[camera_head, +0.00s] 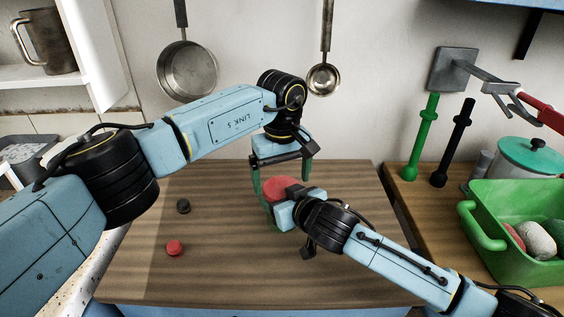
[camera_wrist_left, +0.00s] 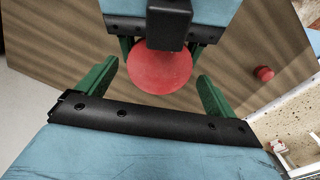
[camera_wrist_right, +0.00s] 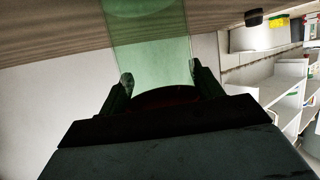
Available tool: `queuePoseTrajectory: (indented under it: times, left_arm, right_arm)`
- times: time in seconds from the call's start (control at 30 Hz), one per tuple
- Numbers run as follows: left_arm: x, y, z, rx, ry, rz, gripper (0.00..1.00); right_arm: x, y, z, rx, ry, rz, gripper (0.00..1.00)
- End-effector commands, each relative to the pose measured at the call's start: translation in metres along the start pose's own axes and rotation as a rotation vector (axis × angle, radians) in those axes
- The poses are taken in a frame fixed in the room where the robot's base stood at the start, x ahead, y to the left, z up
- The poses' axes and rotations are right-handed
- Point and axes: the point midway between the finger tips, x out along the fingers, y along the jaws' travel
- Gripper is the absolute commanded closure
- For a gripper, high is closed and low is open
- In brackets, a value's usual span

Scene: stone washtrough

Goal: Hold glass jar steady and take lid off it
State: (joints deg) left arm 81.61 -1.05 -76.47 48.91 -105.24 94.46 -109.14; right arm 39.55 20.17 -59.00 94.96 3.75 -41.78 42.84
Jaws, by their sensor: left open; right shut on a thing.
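The glass jar (camera_wrist_right: 152,60) is green and see-through and stands on the wooden worktop; the right wrist view shows it upside down. Its round red lid (camera_head: 283,188) is on top, and it also shows in the left wrist view (camera_wrist_left: 158,72). My right gripper (camera_head: 277,207) is shut on the jar from the side, just below the lid. My left gripper (camera_head: 281,180) is open and points down over the lid. In the left wrist view its green fingers (camera_wrist_left: 157,88) are on either side of the lid, with gaps. Most of the jar is hidden in the head view.
A black knob-like piece (camera_head: 183,206) and a red one (camera_head: 175,247) lie on the worktop's left. A green basin (camera_head: 483,228) with rounded things in it stands at right, near a teal-lidded pot (camera_head: 531,160). A pan (camera_head: 187,70) and ladle (camera_head: 323,79) hang behind.

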Motion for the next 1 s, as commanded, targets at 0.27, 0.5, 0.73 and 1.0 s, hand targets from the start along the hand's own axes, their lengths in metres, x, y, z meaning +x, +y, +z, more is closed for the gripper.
queuePoseTrajectory:
  times: [0.27,0.5,0.73,1.0]
  left_arm:
    - [0.0101,0.0003,0.0,0.0,0.001,0.001,0.07]
    - [0.0098,0.0003,0.0001,0.0,0.001,0.001,0.2]
    - [0.0096,0.0003,0.0001,0.0,0.001,0.001,0.5]
    - [0.009,0.0002,0.0001,-0.153,0.001,0.001,0.54]
  right_arm:
    - [0.0001,0.0004,0.0009,-0.001,-0.002,0.001,0.98]
    - [0.0001,0.0004,0.001,-0.001,-0.002,0.001,0.98]
    - [0.0002,0.0004,0.001,-0.001,-0.002,0.001,0.98]
    - [0.0002,0.0005,0.001,-0.001,-0.002,0.001,0.98]
